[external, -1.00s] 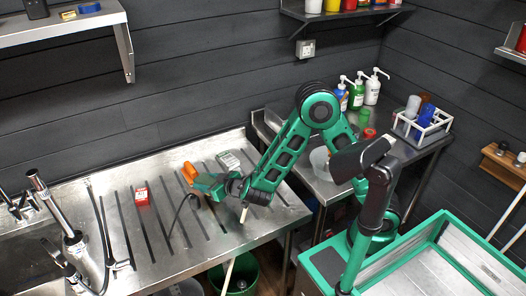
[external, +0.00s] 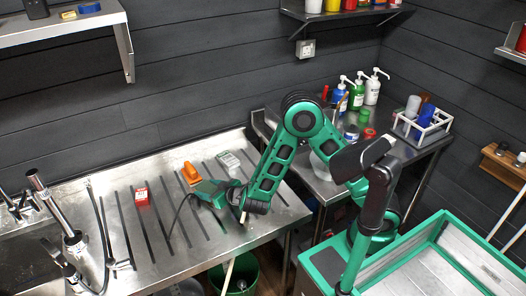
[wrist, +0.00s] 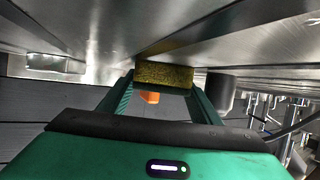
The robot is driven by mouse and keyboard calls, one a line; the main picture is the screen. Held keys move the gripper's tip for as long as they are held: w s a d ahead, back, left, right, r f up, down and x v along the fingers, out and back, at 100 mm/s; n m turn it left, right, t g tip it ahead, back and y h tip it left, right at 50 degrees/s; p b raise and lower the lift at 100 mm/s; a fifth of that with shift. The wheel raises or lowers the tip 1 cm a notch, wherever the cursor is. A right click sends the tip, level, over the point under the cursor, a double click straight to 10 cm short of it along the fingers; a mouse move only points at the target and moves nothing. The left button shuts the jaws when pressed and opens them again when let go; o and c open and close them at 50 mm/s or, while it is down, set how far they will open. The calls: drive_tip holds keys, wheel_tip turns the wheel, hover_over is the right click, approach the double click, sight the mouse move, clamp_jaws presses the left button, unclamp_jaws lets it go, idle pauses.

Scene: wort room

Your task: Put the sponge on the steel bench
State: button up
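The yellow-brown sponge (wrist: 165,74) sits between the two fingers of my gripper (wrist: 163,84) in the wrist view, with a finger against each side. My gripper also shows in the external view (external: 203,190), low over the ribbed steel bench (external: 105,190). The sponge cannot be made out in the external view; my gripper seems to hide it. The wrist view is turned over, with the bench surface along the top, close to the sponge. Whether the sponge touches the bench I cannot tell.
An orange object (external: 191,173) lies just beyond my gripper. A grey-white box (external: 228,160) lies behind it, and a red box (external: 142,196) to the left. A dark cord (external: 177,215) curves over the bench. The sink and taps (external: 65,230) are at far left.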

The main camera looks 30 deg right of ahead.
drive_tip(key=shift+r, duration=0.1)
drive_tip(key=shift+o, duration=0.4)
drive_tip(key=v, duration=1.2)
drive_tip(key=shift+w, duration=0.1)
drive_tip(key=shift+x, duration=6.05)
drive_tip(key=c, duration=0.9)
